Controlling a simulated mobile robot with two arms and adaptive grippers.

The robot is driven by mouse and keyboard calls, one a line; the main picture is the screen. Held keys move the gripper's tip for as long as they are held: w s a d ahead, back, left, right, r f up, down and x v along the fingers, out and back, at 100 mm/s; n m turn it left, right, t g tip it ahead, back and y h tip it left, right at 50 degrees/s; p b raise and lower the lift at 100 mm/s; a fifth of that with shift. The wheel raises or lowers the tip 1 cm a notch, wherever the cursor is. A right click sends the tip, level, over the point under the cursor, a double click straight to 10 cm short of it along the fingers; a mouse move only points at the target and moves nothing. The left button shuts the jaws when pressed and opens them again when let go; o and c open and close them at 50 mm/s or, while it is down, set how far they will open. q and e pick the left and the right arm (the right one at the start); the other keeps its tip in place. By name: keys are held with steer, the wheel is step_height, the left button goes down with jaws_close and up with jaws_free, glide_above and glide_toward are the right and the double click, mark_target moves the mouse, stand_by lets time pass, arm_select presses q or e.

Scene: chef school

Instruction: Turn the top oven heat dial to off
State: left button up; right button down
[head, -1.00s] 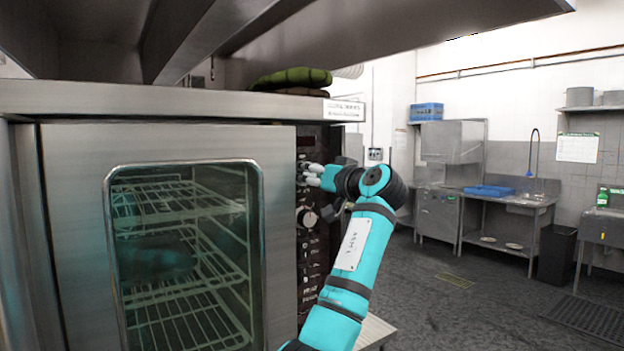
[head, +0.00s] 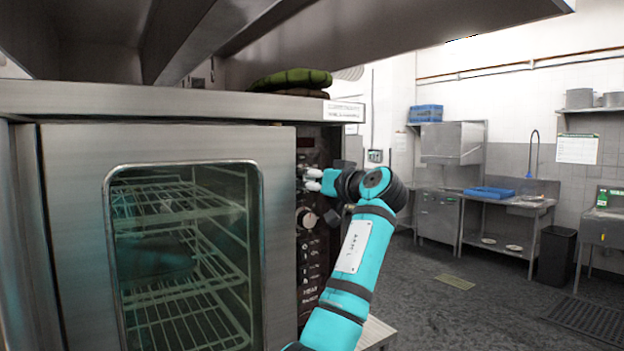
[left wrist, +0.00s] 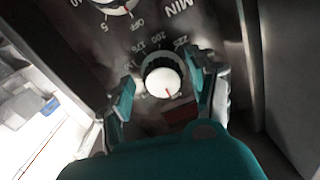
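The top heat dial (left wrist: 163,78) is a round knob with a white face and a red mark, ringed by numbers. In the left wrist view it sits between the fingers of my left gripper (left wrist: 164,92), which are open, with visible gaps on both sides. The mark points toward the bottom of that view. In the head view my left gripper (head: 312,180) is at the upper part of the oven's dark control panel (head: 316,255) and hides most of this dial. My right gripper is not in view.
A second dial (head: 307,218) lies just below on the panel; in the left wrist view it is the dial (left wrist: 112,4) marked OFF and 5. The oven door (head: 75,220) is shut. Green cloth (head: 290,79) lies on the oven top. Floor to the right is open.

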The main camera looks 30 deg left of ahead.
arm_select(q)
steer(key=shift+r, duration=0.15)
steer(key=v, duration=1.2)
